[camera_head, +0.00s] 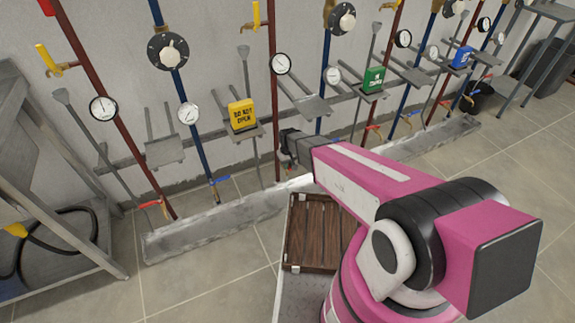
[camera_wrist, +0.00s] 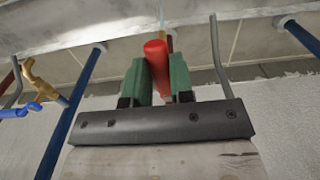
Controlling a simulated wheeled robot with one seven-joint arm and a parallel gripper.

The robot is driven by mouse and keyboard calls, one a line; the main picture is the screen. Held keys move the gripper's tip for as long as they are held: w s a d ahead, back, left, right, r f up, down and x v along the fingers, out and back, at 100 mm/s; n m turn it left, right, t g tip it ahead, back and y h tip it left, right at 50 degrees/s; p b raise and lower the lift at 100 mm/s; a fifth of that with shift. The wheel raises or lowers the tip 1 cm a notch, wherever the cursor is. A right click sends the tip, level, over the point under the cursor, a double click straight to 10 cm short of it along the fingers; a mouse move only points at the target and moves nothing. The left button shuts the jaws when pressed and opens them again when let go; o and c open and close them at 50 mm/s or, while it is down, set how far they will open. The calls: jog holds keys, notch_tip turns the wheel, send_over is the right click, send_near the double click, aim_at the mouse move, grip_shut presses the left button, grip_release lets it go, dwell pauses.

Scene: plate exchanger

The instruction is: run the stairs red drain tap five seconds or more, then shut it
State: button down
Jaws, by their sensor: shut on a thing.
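In the wrist view a red tap handle (camera_wrist: 156,50) stands between the two green fingers of my gripper (camera_wrist: 158,68). The fingers are shut on it. The lower part of the handle lies between the fingers, and part of the valve is hidden. Other red drain taps show there, one at the left pipe (camera_head: 150,203) and one at the right (camera_head: 372,127). I cannot read which station is the stairs.
A long grey trough (camera_head: 190,232) runs along the floor under the pipes. A wooden slatted crate (camera_head: 310,235) is in front. In the wrist view a blue-handled tap (camera_wrist: 18,110) is at left.

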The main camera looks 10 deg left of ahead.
dwell(0.3)
jog(key=c, duration=1)
grip_release()
jog(key=shift+r, duration=0.1)
notch_tip(320, 180, up, 11)
jog(key=shift+f, duration=0.2)
